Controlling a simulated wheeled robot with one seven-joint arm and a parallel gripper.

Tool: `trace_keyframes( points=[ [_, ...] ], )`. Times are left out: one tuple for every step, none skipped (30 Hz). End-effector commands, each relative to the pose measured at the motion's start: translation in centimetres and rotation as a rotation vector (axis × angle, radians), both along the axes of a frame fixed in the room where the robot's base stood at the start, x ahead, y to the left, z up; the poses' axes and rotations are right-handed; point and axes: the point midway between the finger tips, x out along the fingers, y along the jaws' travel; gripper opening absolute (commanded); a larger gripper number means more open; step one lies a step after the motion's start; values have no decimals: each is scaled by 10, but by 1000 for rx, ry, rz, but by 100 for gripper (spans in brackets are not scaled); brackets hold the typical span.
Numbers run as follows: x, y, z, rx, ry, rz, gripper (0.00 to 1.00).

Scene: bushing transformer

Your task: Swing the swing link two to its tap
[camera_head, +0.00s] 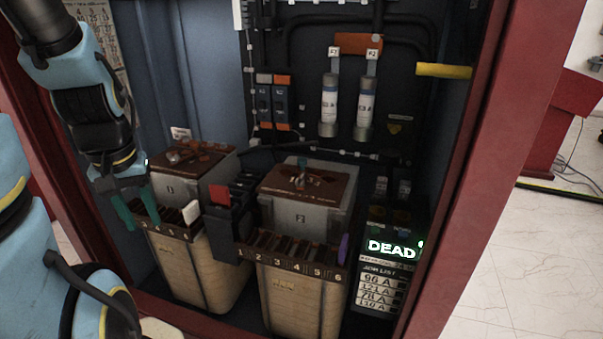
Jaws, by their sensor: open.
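My gripper (136,209) is at the left, with its two green fingers apart and nothing between them. It is in front of the left transformer (180,190), marked 1, near its tap row (165,226). The second transformer (298,214), marked 2, stands to the right. Its brown top carries small copper-coloured parts (300,181) and a small teal piece (302,162). I cannot tell for sure which part is swing link two. The second transformer's tap row (290,267) runs along its front edge, numbered from 1 at left. A purple piece (343,248) stands at its right end.
Black and red blocks (228,207) stand between the transformers. A lit DEAD display (391,249) and a job list (380,288) are at right. Two fuse cylinders (347,103) hang on the back wall. A red cabinet frame (470,150) borders the right side.

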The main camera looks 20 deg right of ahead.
Motion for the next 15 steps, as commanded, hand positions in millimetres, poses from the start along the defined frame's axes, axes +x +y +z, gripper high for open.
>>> trace_keyframes(
  points=[
    [0,0,0,0,0,-1,46],
    [2,-1,1,1,0,-5,49],
    [6,-4,3,0,1,-16,54],
    [11,-7,5,1,2,-30,57],
    [18,-11,8,2,4,-48,60],
    [30,-19,12,4,8,-81,65],
    [41,-27,16,6,10,-113,66],
    [53,-36,20,8,15,-149,66],
    [70,-51,26,11,20,-203,66],
    [83,-65,30,15,26,-250,66],
    [97,-79,34,18,30,-296,66],
    [113,-99,39,23,40,-360,66],
    [124,-115,42,26,44,-407,66],
    [135,-131,45,30,50,-454,66],
    [148,-153,49,35,56,-517,66]
  ],
)
